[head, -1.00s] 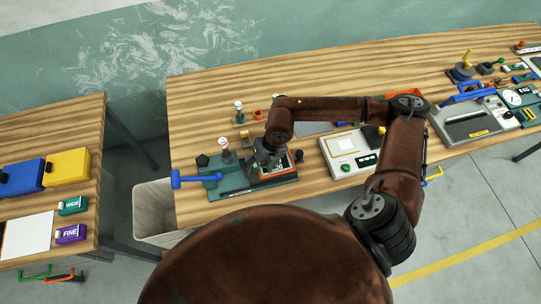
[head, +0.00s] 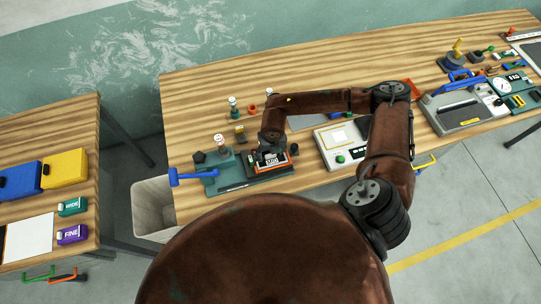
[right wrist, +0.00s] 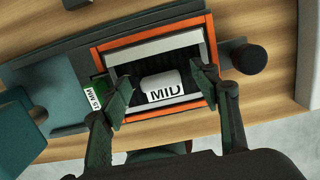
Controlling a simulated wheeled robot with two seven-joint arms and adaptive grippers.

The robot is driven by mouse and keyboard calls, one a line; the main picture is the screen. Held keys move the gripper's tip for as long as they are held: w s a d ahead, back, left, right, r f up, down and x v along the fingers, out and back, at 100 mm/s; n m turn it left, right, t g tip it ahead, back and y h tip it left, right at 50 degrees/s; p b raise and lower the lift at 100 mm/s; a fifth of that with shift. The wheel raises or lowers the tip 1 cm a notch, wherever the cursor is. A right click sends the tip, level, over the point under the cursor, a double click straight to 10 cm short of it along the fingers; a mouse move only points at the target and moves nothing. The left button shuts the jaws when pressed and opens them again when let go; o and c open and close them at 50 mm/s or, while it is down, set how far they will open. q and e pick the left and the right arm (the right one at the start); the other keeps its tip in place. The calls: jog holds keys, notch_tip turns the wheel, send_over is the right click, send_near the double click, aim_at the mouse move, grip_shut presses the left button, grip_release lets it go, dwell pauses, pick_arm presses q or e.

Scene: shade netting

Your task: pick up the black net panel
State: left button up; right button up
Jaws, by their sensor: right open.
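The black net panel (right wrist: 135,72) lies in an orange-rimmed frame (right wrist: 170,113) on a teal fixture in the right wrist view. A white label reading MID (right wrist: 163,88) sits on it. My right gripper (right wrist: 163,91) is open, with one finger on each side of the label, over the frame. I cannot tell if the fingers touch the panel. In the head view my right gripper (head: 268,157) is over the same frame, and its wrist hides part of the panel. My left gripper is not in view.
The teal fixture (head: 226,183) has a blue handle (head: 188,177) on its left. A white device (head: 339,139) stands to its right. Small bottles and blocks stand behind it. A side table (head: 91,192) with boxes is at the left, and a pale bin (head: 150,205) stands between the tables.

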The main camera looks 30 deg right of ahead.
jog(key=shift+c, duration=0.3)
jog(key=c, duration=1.2)
jog(key=shift+r, duration=0.1)
jog(key=shift+r+b, duration=0.35)
jog(key=shift+r, duration=0.15)
jog(key=s+a+r+b, duration=0.1)
jog(key=s+r, duration=0.3)
jog(key=s+a+r+b, duration=0.1)
jog(key=s+r, duration=0.3)
jog(key=s, duration=0.1)
jog(key=s+a+r+b, duration=0.2)
jog(key=s+r, duration=0.2)
jog(key=shift+s, duration=0.25)
